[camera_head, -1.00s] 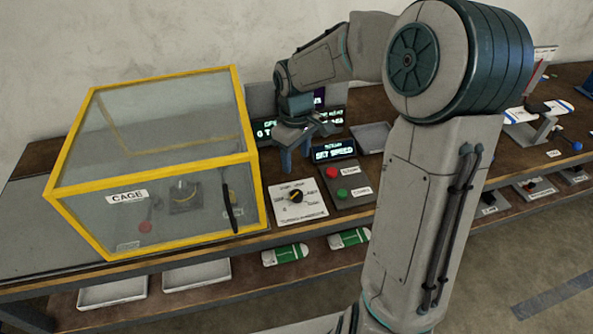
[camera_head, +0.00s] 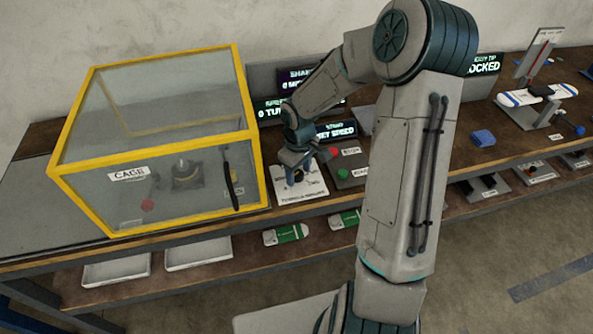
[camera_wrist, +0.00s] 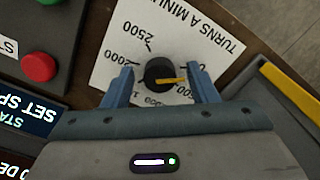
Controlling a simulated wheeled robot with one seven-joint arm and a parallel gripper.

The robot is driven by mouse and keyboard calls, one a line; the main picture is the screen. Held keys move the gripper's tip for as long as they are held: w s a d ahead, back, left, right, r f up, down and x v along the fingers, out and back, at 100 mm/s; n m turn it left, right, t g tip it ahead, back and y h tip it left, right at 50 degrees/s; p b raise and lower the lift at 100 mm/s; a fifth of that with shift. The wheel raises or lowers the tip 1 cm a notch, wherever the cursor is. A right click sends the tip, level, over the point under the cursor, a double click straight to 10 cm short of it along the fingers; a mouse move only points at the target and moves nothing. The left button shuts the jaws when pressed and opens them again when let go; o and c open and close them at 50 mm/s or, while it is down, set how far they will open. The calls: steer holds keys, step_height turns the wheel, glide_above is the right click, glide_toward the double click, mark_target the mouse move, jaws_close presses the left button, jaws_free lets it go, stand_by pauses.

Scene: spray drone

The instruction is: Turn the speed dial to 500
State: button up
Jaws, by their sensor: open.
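The speed dial is a round black knob with a yellow pointer, seen in the wrist view (camera_wrist: 158,72). It sits on a white plate (camera_wrist: 185,35) printed with turns-a-minute numbers. The pointer points right in that view, near a partly hidden label beside the right finger; I cannot read its exact setting. My gripper (camera_wrist: 162,88) is open, its two blue fingers on either side of the dial, with gaps showing. In the head view my gripper (camera_head: 295,168) is over the plate (camera_head: 312,186) and hides most of the dial.
A yellow-framed clear cage (camera_head: 250,165) stands close left of the dial plate. A red button (camera_head: 333,151) and a green button (camera_head: 343,173) are just right of it. The "SET SPEED" display (camera_head: 336,131) is behind. A blue block (camera_head: 483,138) lies farther right.

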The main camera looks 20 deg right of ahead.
steer(key=c, duration=1)
steer(key=shift+a, duration=0.15)
steer(key=m+b, duration=0.3)
steer(key=m, duration=0.1)
steer(key=shift+f+m+b, duration=0.15)
steer(key=shift+m+b, duration=0.2)
steer(key=shift+m, duration=0.05)
steer(key=m+b, duration=0.2)
steer(key=m, duration=0.2)
steer(key=shift+m+b, duration=0.4)
steer(key=shift+r, duration=0.2)
